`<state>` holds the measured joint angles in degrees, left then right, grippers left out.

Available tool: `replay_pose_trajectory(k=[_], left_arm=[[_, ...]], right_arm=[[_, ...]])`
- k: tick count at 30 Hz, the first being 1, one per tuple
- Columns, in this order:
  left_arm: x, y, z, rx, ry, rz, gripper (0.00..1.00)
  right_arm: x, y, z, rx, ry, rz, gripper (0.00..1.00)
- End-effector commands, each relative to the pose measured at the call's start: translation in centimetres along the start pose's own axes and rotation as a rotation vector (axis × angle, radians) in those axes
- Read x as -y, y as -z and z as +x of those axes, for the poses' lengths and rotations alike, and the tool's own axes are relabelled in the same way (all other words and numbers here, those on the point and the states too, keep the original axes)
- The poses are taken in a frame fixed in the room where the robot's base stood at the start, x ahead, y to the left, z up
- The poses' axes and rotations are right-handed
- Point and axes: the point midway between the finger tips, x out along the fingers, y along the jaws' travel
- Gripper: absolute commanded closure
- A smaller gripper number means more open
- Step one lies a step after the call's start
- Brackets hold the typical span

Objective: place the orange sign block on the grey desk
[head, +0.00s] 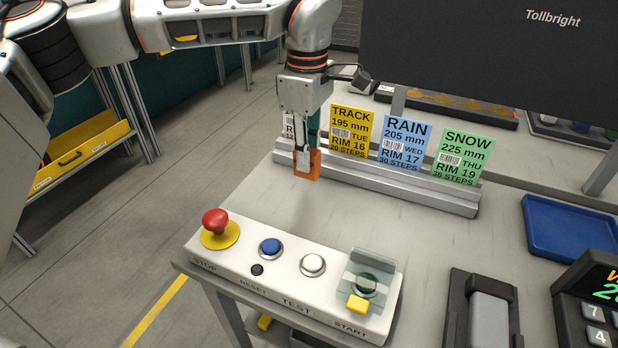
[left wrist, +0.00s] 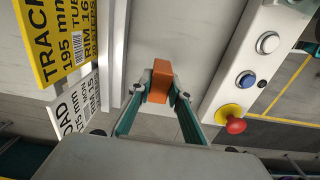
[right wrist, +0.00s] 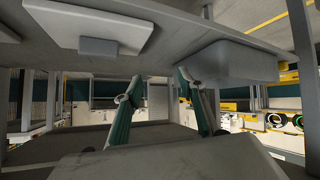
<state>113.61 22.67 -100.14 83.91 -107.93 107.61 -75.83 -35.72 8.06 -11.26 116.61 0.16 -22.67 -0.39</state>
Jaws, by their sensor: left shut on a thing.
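The orange sign block (head: 308,165) is held by my left gripper (head: 306,150), which points down over the grey desk (head: 290,205). In the left wrist view the block (left wrist: 160,80) sits between the two fingertips of my left gripper (left wrist: 160,90), which touch its sides. The block is in front of the rail of cards, near its left end. Whether its underside touches the desk is not clear. My right gripper (right wrist: 165,92) shows in the right wrist view with its fingers apart and nothing between them, below the underside of a table.
A grey rail (head: 400,180) holds yellow, blue, green and white cards. A button panel (head: 290,280) with a red stop knob (head: 215,221) lies along the front edge. A blue tray (head: 570,228) is at right. A dark screen (head: 480,60) stands behind. Bare desk lies between rail and panel.

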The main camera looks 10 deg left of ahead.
Motion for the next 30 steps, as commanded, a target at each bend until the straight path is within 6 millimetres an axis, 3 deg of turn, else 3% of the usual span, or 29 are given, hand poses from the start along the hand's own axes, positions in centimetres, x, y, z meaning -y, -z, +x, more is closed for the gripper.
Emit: replay_pose_trajectory(k=[8,16,28,29,30], left_arm=[[0.0,0.0,2.1,0.001,0.0,-0.001,1.0],[0.0,0.0,5.8,0.002,0.002,0.0,1.0],[0.0,0.0,6.1,0.0,-0.001,-0.001,1.0],[0.0,0.0,6.1,0.0,-0.001,-0.001,0.73],[0.0,0.0,6.1,0.0,-0.001,-0.001,0.65]], right_arm=[[-0.4,0.1,0.3,-0.004,-0.006,-0.004,0.6],[0.0,-1.1,0.3,0.015,-0.001,-0.006,0.6],[-0.1,-0.8,0.2,0.011,-0.002,-0.008,0.6],[-0.1,-0.8,0.2,0.011,-0.002,-0.007,0.6],[0.0,-0.8,0.2,0.011,-0.002,-0.007,0.6]])
